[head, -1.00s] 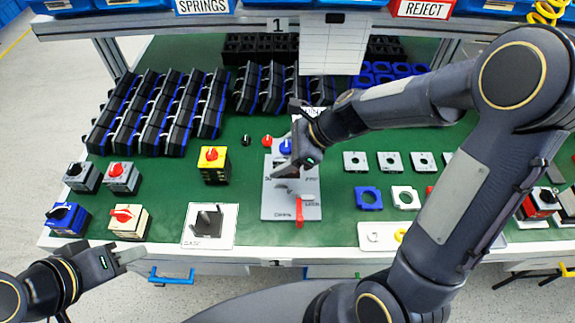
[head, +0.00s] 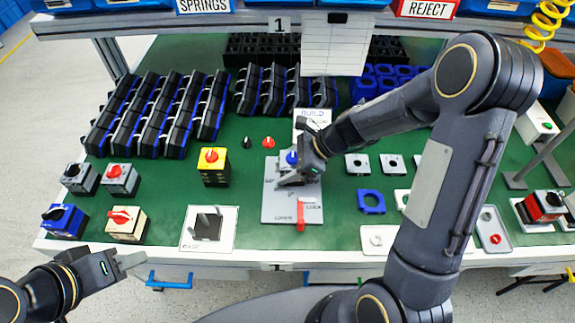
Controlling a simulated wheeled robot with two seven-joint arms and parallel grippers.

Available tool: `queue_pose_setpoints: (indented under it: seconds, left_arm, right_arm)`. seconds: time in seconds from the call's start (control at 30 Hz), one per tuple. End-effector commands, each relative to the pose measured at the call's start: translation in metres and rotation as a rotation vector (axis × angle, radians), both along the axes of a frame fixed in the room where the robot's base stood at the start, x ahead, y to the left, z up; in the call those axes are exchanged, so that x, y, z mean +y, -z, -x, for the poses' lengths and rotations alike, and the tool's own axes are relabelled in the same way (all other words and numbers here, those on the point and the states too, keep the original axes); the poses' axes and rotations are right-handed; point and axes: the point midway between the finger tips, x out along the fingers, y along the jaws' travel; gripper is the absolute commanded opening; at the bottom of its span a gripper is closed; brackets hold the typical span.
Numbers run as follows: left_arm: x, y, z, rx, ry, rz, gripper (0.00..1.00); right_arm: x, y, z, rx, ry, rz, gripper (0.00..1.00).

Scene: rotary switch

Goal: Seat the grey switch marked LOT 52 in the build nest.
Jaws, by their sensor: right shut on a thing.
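My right gripper (head: 287,181) is over the grey build nest plate (head: 280,212), at its upper part below the BUILD sign (head: 313,117). It is shut on what looks like a grey switch with a blue knob (head: 291,158). The hand hides most of that switch. I cannot read its lot mark or tell whether it touches the nest. A red lever (head: 300,214) stands at the plate's front, by the OPEN and LOCK lettering. My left gripper (head: 136,262) is off the table's front edge, with no object seen in it. Its finger gap is unclear.
Grey switches with black (head: 81,178) and red (head: 121,180) knobs stand at the left. A yellow-topped switch (head: 213,166) is nearer the nest. A white-bordered plate (head: 192,240) lies left of the nest. Black racks (head: 160,110) fill the back left. Loose frames (head: 371,201) lie right.

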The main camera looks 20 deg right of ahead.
Motion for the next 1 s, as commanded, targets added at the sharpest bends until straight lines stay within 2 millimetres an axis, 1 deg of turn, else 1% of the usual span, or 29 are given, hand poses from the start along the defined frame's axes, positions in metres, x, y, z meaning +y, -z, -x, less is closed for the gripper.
queue_pose_setpoints:
  seconds: [0.07, 0.1, 0.23, 0.47, 0.6, 0.67, 0.73, 1.0]
  left_arm:
    - [0.0, 0.003, 0.0, 0.0, 0.0, 0.0, 0.36]
    - [0.0, 0.002, 0.0, 0.0, 0.0, 0.0, 0.36]
    - [0.0, 0.002, 0.0, 0.0, 0.0, 0.0, 0.36]
    - [0.0, 0.002, 0.0, 0.0, 0.0, 0.0, 0.36]
    - [0.0, -0.003, 0.0, 0.0, 0.0, 0.0, 0.36]
    - [0.0, -0.003, 0.0, 0.0, 0.0, 0.0, 0.36]
    - [0.0, -0.005, 0.0, 0.0, 0.0, 0.0, 0.36]
    - [0.0, -0.013, 0.0, 0.0, 0.0, 0.0, 0.36]
  right_arm:
    - [0.0, 0.004, 0.0, 0.0, 0.0, -0.001, 0.3]
    - [0.0, 0.003, 0.0, 0.0, 0.0, 0.0, 0.63]
    - [0.0, 0.002, 0.0, 0.0, 0.0, 0.0, 0.8]
    - [0.0, 0.002, 0.0, 0.001, 0.001, 0.0, 0.8]
    - [-0.002, -0.004, 0.0, -0.001, 0.001, 0.0, 0.8]
    - [-0.007, -0.009, 0.001, -0.002, 0.004, 0.001, 0.8]
    - [-0.015, -0.018, 0.003, -0.004, 0.003, 0.001, 0.8]
    - [-0.056, -0.06, 0.014, -0.005, 0.005, 0.001, 0.8]
